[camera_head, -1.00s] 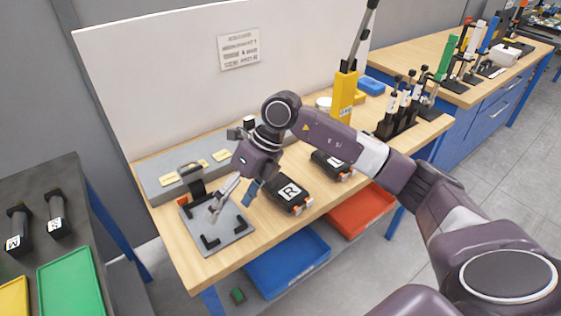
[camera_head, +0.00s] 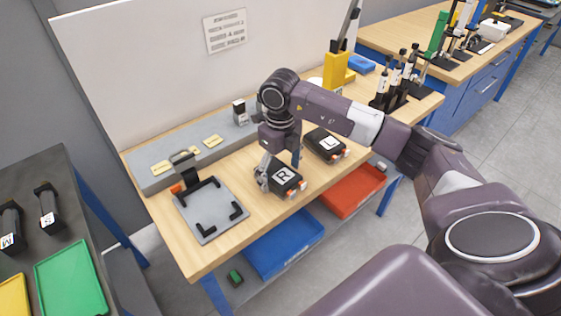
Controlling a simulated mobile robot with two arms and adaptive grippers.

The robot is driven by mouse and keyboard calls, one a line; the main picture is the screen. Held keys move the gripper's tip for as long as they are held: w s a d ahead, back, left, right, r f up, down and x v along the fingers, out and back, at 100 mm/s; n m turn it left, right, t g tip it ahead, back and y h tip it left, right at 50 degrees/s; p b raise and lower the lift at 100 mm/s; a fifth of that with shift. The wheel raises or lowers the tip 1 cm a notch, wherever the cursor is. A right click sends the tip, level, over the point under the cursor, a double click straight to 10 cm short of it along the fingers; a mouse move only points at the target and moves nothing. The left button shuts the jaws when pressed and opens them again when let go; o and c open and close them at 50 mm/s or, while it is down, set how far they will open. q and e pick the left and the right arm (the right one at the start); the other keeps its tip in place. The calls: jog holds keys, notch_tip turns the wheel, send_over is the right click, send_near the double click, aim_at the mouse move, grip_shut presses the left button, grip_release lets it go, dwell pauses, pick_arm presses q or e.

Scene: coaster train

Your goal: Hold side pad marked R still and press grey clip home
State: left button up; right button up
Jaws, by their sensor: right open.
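The black side pad with a white R label (camera_head: 288,181) lies on the wooden bench, with small orange parts along its front edge. My right gripper (camera_head: 279,168) is open and points down at the pad's left and back edges. One grey finger is at the pad's left side and a bluish one is behind it; whether they touch the pad cannot be told. No grey clip can be made out; the gripper hides part of the pad. My left gripper is out of view.
A second pad marked L (camera_head: 327,143) lies to the right. A grey plate with black corner stops (camera_head: 211,209) and an upright clamp is at the left. Blue (camera_head: 284,246) and red (camera_head: 352,192) bins are below the front edge. A yellow holder (camera_head: 338,72) stands behind.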

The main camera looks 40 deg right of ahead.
jog(key=shift+f, duration=0.3)
jog(key=c, duration=1.6)
jog(key=shift+o, duration=0.2)
